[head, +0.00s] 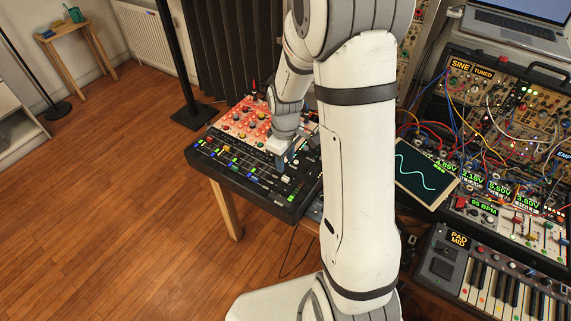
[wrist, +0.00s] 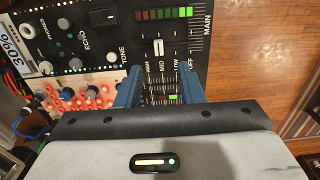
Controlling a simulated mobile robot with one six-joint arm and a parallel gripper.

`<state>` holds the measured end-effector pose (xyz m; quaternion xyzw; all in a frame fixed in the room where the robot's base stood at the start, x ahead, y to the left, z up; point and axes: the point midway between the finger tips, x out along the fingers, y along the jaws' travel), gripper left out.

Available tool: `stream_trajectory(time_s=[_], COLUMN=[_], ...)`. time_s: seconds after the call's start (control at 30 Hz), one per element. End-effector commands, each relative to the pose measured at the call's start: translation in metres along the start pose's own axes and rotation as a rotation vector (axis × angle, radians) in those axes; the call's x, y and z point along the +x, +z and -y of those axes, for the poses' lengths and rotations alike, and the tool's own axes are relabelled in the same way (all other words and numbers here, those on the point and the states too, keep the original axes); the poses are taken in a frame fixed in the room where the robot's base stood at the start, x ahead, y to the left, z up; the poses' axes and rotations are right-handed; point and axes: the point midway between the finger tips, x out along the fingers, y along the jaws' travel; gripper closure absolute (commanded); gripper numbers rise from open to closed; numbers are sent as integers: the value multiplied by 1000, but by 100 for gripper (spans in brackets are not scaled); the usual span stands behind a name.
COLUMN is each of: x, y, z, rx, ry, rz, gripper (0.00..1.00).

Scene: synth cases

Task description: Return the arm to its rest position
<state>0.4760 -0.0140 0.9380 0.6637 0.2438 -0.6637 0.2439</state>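My arm stands large in the middle of the head view and reaches down and away to the mixer (head: 225,165). My gripper (head: 284,159) is low over the right part of the mixer, partly hidden behind its own wrist. In the wrist view my gripper (wrist: 161,65) shows two blue fingers apart, with nothing held between them. Mixer panel (wrist: 110,45) with a white fader cap (wrist: 158,48) and lit level bars shows beyond and between the fingers. I cannot tell whether the fingertips touch the panel.
A tilted screen (head: 424,180) with a wave trace, a cabled synth rack (head: 470,75), a keyboard (head: 500,290) and a laptop (head: 515,25) crowd the right. A black stand pole (head: 178,60) rises behind the mixer. Wooden floor (head: 120,220) is clear at left.

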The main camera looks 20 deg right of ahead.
Motion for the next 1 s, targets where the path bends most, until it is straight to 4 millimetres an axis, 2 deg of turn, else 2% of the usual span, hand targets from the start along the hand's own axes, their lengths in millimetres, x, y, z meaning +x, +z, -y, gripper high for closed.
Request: stream_trajectory(time_s=[0.47, 0.57, 0.67, 0.77, 1.0], x=[-1, -8, -28, -60, -132], y=[0, 1, 5, 14, 51], z=[0, 1, 6, 17, 54], rx=[0, 12, 55, 129, 346], ry=[1, 6, 20, 40, 80], rz=[-1, -7, -23, -50, -129], gripper=[65, 65, 65, 65, 65])
